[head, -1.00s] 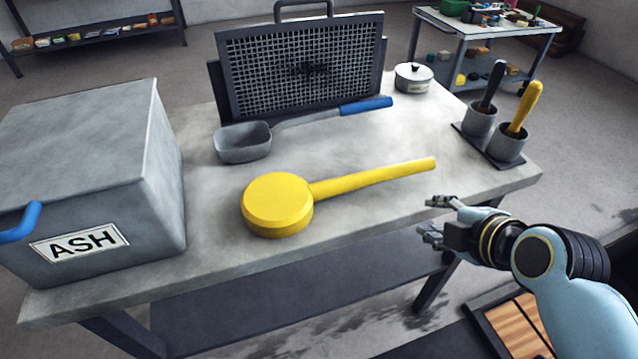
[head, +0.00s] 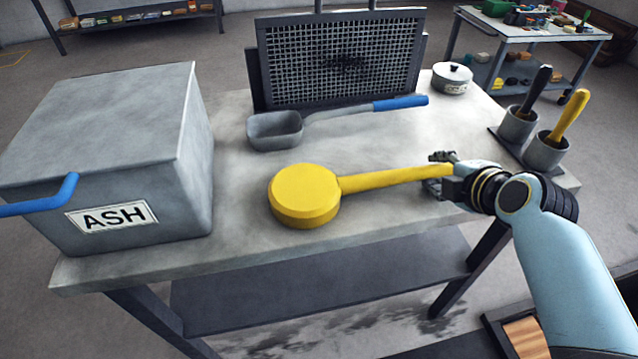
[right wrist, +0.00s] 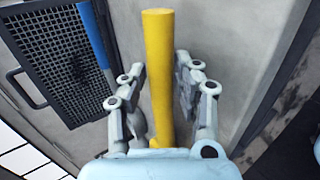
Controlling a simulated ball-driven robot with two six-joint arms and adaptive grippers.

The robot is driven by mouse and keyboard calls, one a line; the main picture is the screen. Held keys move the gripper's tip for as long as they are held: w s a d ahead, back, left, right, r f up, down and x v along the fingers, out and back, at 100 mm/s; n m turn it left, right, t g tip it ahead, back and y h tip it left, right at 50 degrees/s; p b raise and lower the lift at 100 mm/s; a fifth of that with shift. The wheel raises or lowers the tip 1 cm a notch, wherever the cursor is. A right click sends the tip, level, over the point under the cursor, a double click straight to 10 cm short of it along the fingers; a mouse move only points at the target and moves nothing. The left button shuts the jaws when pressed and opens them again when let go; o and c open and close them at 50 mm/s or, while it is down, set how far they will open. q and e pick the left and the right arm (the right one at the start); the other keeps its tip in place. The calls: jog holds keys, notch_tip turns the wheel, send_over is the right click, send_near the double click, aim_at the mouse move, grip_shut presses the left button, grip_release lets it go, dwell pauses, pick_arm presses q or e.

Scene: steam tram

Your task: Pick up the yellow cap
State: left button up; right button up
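The yellow cap (head: 304,196) is a round, thick disc with a long straight yellow handle (head: 395,178). It lies on the grey table, disc to the left and handle pointing right. My right gripper (head: 437,172) is at the free end of the handle, with one finger on each side of it. In the right wrist view the yellow handle (right wrist: 159,80) runs between the two spread fingers, with gaps visible on both sides. The gripper looks open. The disc is not clearly visible in the wrist view. My left gripper is not in view.
A grey ASH box (head: 190,165) with a blue handle stands left on the table (head: 225,248). Behind the cap are a blue-handled scoop (head: 275,131) and an upright mesh panel (head: 340,60). A lidded pot (head: 452,78) and two cups (head: 545,150) with handled tools stand right.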

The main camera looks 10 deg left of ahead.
grip_shut()
jog(key=shift+r, duration=0.1)
dwell(0.4)
